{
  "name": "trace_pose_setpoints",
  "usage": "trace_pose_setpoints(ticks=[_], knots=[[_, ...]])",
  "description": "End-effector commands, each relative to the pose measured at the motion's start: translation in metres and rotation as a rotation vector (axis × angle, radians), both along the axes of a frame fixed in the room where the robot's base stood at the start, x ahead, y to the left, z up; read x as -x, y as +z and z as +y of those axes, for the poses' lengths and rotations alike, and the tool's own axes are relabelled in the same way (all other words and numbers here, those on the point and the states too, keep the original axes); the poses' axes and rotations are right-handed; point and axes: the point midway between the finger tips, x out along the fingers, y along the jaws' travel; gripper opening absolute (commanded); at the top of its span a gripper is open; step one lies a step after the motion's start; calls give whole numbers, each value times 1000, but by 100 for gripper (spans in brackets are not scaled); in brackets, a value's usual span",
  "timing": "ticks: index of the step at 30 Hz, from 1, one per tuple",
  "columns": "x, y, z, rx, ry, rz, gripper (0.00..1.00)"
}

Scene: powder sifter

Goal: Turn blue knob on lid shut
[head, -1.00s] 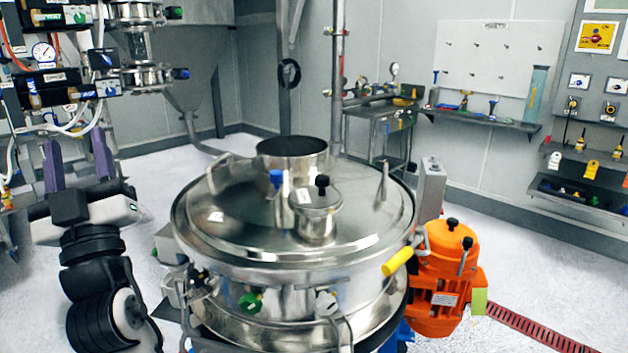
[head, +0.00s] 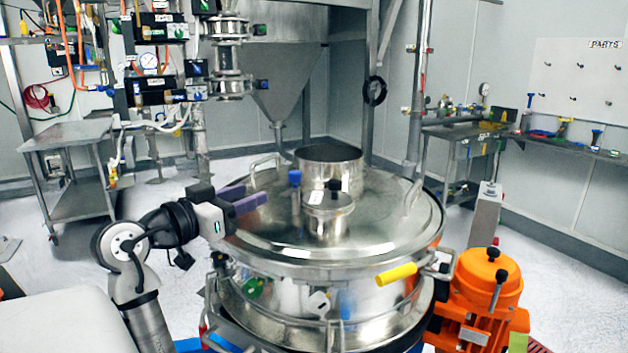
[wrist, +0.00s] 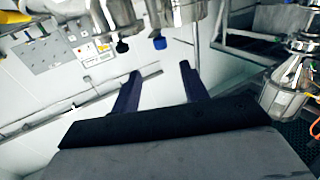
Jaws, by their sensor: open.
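The blue knob (head: 295,178) stands upright on the steel lid (head: 265,225) of the round sifter, left of a small capped port (head: 328,208). My gripper (head: 250,198) reaches in from the left over the lid's left part, with its purple fingers pointing right toward the blue knob. The fingers are open and empty, and a gap separates them from the knob. In the wrist view, the blue knob (wrist: 160,42) shows beyond and above the open fingers (wrist: 158,75), with the port's black knob (wrist: 122,47) to its left.
A wide steel inlet (head: 328,165) rises behind the knob, and the capped port is close on its right. Lid handles stand at the rim. A yellow-gripped lever (head: 397,274) and an orange motor (head: 487,285) are at the right.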

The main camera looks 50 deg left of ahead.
Motion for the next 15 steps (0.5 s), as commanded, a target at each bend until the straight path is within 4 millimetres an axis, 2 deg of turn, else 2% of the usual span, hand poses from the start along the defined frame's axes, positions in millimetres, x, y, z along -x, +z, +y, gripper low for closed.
trace_pose_setpoints(ticks=[5,15], knots=[[-15,1,1,1,-6,4,44],[-86,3,8,2,-6,5,44]])
